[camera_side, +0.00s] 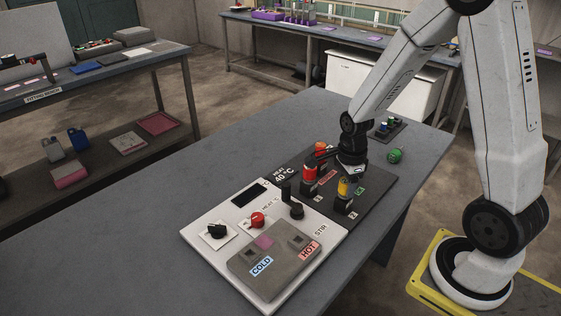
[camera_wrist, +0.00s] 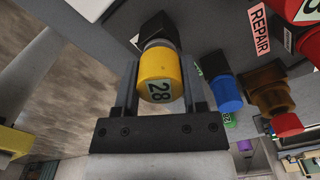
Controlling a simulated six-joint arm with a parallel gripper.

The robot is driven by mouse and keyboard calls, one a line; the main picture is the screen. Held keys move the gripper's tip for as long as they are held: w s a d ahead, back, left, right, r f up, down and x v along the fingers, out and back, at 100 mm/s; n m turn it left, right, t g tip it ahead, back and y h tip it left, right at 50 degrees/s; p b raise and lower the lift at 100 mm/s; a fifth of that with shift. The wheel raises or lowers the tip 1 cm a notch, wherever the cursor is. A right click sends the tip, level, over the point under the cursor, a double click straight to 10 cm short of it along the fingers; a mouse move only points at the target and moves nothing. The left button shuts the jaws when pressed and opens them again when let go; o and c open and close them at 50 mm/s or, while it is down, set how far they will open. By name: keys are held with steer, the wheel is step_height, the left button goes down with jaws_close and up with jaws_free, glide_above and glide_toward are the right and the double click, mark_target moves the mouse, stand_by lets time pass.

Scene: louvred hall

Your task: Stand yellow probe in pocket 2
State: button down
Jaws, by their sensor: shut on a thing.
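The yellow probe (camera_side: 343,188) is upright at a small black holder (camera_side: 343,205) marked 2 on the dark board. My gripper (camera_side: 349,176) is above it, pointing down. In the wrist view my gripper (camera_wrist: 160,72) has its two fingers on either side of the yellow probe's round cap (camera_wrist: 157,66), which bears the number 28, and is shut on it. A grey collar shows between the cap and the black holder (camera_wrist: 157,27) beyond. How deep the probe sits in the holder is hidden.
A red-capped piece (camera_side: 310,172) stands close left of the yellow probe, with an orange-red one (camera_side: 320,148) behind. A green round thing (camera_side: 395,155) and a small rack (camera_side: 388,129) lie farther back. The white panel (camera_side: 207,214) with knobs is in front. The table's left is clear.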

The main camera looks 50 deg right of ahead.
steer(key=shift+c, duration=0.3)
jaws_free()
steer(key=shift+r, duration=0.15)
steer(key=shift+r, duration=2.35)
step_height(320, 180, up, 8)
